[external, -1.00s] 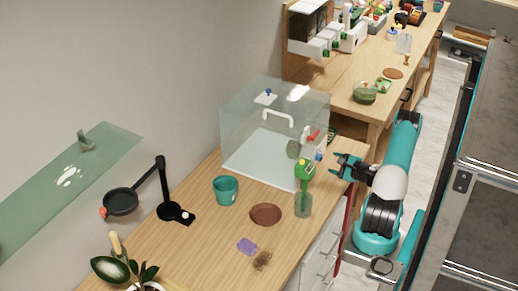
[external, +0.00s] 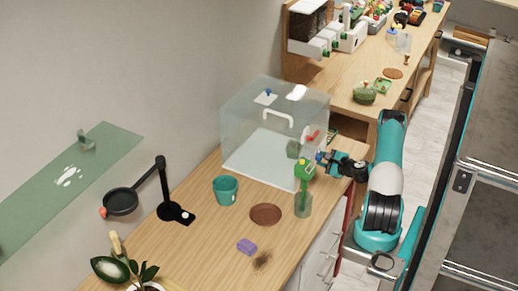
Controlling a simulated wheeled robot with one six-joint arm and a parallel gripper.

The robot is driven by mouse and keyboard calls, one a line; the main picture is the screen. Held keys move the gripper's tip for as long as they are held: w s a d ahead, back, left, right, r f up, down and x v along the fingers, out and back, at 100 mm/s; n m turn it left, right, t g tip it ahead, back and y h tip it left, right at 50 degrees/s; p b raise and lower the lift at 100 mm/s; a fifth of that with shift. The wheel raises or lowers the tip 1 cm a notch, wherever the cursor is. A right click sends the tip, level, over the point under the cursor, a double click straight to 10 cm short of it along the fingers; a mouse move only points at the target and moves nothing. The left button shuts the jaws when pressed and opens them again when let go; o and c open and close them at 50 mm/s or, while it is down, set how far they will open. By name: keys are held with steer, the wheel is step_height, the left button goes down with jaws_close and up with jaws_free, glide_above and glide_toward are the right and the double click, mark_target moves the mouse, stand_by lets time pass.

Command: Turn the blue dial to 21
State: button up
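A small blue dial (external: 319,156) is on the right side of the clear glass case (external: 240,125), below a red part (external: 313,136). Its scale and number are too small to read. My gripper (external: 324,161) is at the blue dial, with its fingertips at or against it and partly covering it. I cannot tell whether the fingers are closed on the dial. A second blue knob (external: 268,93) sits on the lid of the case.
A green-headed bottle (external: 303,203) stands close in front of the case, near my gripper. A brown saucer (external: 266,215), a teal pot (external: 226,190) and a purple block (external: 247,247) are on the wooden table (external: 205,240). A second bench (external: 340,101) stands behind.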

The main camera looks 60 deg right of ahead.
stand_by(0.3)
steer(key=m+y, duration=0.2)
steer(key=m, duration=0.1)
steer(key=shift+d+r+m+g, duration=0.1)
steer(key=shift+m+g, duration=0.3)
steer(key=shift+d+m+y, duration=0.1)
steer(key=shift+m+y, duration=1)
steer(key=shift+m, duration=0.5)
steer(key=o, duration=0.9)
